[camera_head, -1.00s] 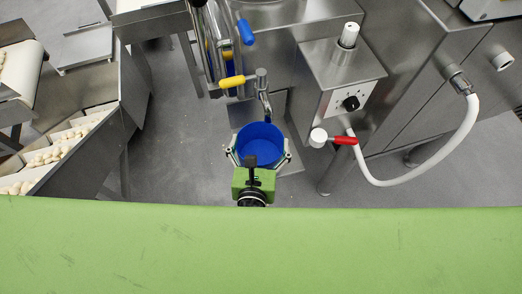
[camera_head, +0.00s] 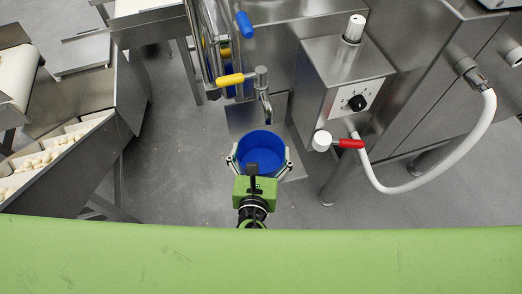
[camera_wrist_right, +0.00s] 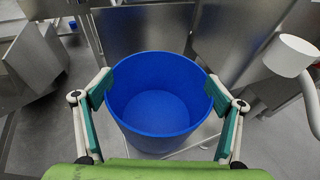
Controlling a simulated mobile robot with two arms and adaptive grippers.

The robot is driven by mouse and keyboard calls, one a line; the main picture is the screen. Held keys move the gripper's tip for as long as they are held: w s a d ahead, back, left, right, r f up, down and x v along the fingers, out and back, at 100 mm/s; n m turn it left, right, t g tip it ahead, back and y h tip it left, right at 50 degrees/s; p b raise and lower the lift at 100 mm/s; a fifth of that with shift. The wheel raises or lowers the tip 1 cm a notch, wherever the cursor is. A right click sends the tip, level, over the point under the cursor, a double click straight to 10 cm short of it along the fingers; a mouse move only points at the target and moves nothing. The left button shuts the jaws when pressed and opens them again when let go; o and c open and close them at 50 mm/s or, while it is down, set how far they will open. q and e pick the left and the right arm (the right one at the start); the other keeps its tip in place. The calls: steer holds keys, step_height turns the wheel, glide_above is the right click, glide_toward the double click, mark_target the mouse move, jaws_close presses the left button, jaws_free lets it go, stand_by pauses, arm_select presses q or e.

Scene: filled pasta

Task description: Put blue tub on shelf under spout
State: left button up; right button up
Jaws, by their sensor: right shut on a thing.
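The blue tub (camera_head: 262,150) is open-topped, upright and looks empty inside in the right wrist view (camera_wrist_right: 155,95). My right gripper (camera_head: 260,161) is shut on it, with teal finger pads against opposite sides of its rim (camera_wrist_right: 158,92). The metal spout (camera_head: 267,108), with a yellow-handled lever (camera_head: 231,80), is just beyond the tub's far rim in the head view. A flat metal shelf (camera_head: 243,116) shows behind and beside the tub, below the spout. The tub hides part of it. I cannot tell whether the tub's base touches it. My left gripper is not in view.
Grey floor (camera_head: 180,170) is clear between.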

steer(key=o, duration=1.5)
steer(key=shift+s+r, duration=0.15)
steer(key=shift+s, duration=0.1)
steer(key=v, duration=1.1)
steer(key=shift+s+r, duration=0.15)
steer(key=shift+s, duration=0.05)
steer(key=shift+a, duration=0.1)
